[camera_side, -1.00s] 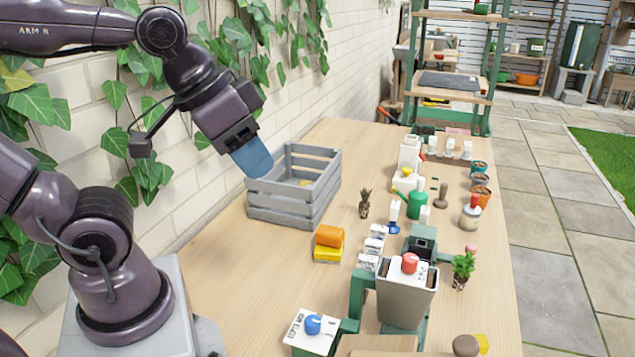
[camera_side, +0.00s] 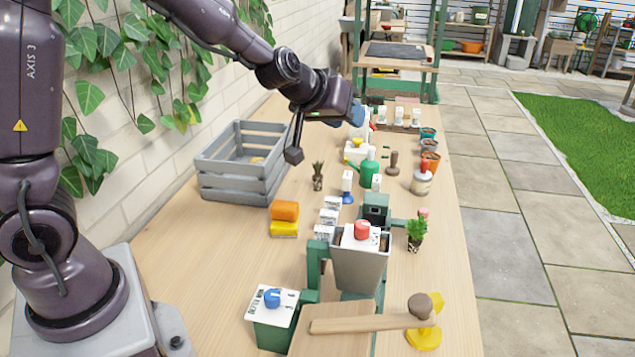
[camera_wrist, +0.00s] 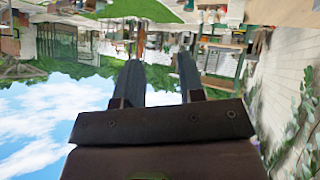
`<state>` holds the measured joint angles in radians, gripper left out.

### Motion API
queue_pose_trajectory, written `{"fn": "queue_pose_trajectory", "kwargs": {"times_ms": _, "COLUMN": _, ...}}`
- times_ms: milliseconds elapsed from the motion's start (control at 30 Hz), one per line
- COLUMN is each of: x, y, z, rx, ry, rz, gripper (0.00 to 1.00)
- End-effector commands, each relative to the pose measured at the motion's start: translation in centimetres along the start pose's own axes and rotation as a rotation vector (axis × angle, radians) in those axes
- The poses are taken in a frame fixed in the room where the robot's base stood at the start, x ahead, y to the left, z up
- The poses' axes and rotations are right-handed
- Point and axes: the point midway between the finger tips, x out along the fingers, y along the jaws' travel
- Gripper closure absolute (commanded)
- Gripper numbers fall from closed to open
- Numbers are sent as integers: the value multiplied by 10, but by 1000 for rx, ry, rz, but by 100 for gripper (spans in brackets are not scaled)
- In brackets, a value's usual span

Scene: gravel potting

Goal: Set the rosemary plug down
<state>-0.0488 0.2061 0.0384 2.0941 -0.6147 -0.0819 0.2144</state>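Two small plants with bare dark root plugs stand upright on the bench in the side view. One is spiky (camera_side: 318,176), just right of the grey crate; the other is bushy and bright green (camera_side: 416,232), right of the grey hopper. I cannot tell for sure which is the rosemary plug. My gripper (camera_side: 357,116) is raised over the back half of the bench, beyond both plants and apart from them. Its fingertips are partly hidden in the side view. In the wrist view my gripper (camera_wrist: 157,80) has its two fingers spread with nothing between them.
A grey slatted crate (camera_side: 235,186) stands by the wall. The bench's front left is clear.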

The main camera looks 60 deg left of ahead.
Motion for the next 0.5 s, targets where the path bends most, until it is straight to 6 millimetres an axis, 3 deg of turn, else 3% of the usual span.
{"fn": "queue_pose_trajectory", "kwargs": {"times_ms": 33, "x": 27, "y": -14, "z": 3, "rx": -28, "ry": 28, "rz": -55, "gripper": 64}}
{"fn": "queue_pose_trajectory", "kwargs": {"times_ms": 200, "x": 95, "y": -68, "z": 15, "rx": -100, "ry": 156, "rz": -269, "gripper": 64}}
{"fn": "queue_pose_trajectory", "kwargs": {"times_ms": 333, "x": 129, "y": -115, "z": 37, "rx": -116, "ry": 236, "rz": -449, "gripper": 64}}
{"fn": "queue_pose_trajectory", "kwargs": {"times_ms": 500, "x": 146, "y": -153, "z": 59, "rx": -108, "ry": 297, "rz": -605, "gripper": 64}}
